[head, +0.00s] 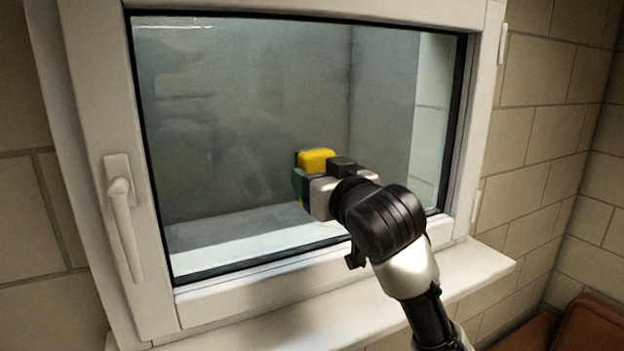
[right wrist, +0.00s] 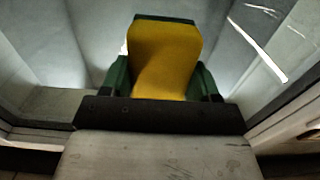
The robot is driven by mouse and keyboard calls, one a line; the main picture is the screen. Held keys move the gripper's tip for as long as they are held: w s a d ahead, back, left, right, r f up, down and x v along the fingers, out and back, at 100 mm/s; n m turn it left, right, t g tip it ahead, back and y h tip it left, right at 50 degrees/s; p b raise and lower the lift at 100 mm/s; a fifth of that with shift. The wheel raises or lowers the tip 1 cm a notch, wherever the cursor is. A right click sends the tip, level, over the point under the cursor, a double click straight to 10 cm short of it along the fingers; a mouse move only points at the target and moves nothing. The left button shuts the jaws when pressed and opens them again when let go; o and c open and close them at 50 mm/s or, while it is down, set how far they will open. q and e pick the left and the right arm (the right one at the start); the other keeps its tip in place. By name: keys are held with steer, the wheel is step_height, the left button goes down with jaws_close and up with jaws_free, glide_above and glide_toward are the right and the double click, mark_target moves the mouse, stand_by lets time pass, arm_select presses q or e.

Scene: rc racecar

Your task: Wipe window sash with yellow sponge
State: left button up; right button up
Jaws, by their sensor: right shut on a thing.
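The window sash (head: 155,195) has a white frame around a large, slightly hazy glass pane (head: 250,110). The yellow sponge (head: 317,160) is in my right gripper (head: 303,182), in front of the lower middle of the pane. The sponge also fills the middle of the right wrist view (right wrist: 165,58), between the green-sided fingers of my right gripper (right wrist: 165,82). I cannot tell for sure whether the sponge touches the glass. My right arm hides part of the sash's bottom rail. My left gripper is not in view.
A white handle (head: 121,215) sticks out on the left side of the sash. A white sill (head: 330,318) juts out below the window. Tiled walls (head: 545,120) flank it. A brown leather-like piece (head: 590,328) stands at the lower right.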

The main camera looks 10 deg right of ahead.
steer(key=d, duration=0.2)
steer(key=w+d, duration=0.2)
steer(key=d, duration=0.1)
steer(key=shift+d, duration=0.3)
steer(key=shift+s, duration=0.15)
steer(key=shift+v, duration=2.8)
steer(key=shift+s, duration=0.1)
steer(key=v, duration=0.3)
steer(key=shift+a, duration=0.1)
